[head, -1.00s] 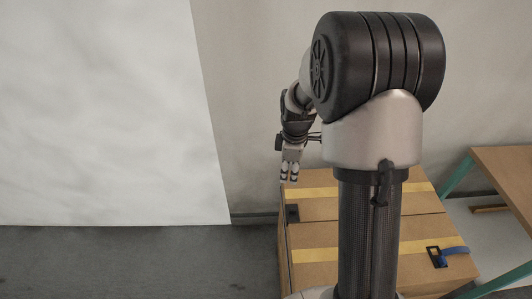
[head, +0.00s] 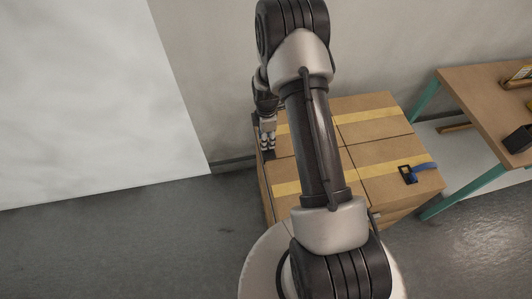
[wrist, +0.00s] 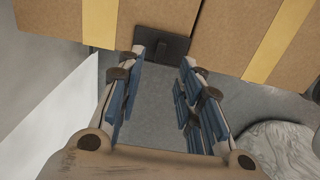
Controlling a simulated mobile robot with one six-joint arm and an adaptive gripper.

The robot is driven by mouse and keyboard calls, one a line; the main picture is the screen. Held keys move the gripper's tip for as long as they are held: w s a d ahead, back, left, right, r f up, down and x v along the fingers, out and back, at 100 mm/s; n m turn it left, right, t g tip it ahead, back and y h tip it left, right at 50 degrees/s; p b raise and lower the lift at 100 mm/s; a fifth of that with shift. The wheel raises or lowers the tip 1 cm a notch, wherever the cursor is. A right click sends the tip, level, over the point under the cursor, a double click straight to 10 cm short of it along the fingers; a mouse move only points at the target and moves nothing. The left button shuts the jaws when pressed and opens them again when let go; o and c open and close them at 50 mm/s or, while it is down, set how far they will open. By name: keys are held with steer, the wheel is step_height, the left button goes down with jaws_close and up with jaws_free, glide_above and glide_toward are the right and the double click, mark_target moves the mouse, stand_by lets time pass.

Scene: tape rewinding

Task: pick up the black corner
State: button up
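The black corner (wrist: 162,44) lies on the edge of a cardboard box, at the top centre of the wrist view. My gripper (wrist: 162,62) is open, with its two blue-padded fingers apart. The fingertips are at either side of the black corner's near part, and nothing is clearly clamped. In the head view my gripper (head: 267,143) points down at the left edge of the boxes, just over the black corner (head: 269,155), which it partly hides. I cannot tell whether the fingers touch it.
Cardboard boxes (head: 375,155) with yellow tape stand together, partly hidden by my arm. A black piece with a blue part (head: 408,174) lies on the right box. A wooden table (head: 480,105) with green legs is at the right. A white panel (head: 80,90) is at the left.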

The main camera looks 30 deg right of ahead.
mark_target(268, 152)
step_height(268, 152, down, 6)
steer(key=shift+w+r+b, duration=0.1)
steer(key=shift+b, duration=0.85)
steer(key=shift+r, duration=0.1)
steer(key=shift+c, duration=0.5)
jaws_close()
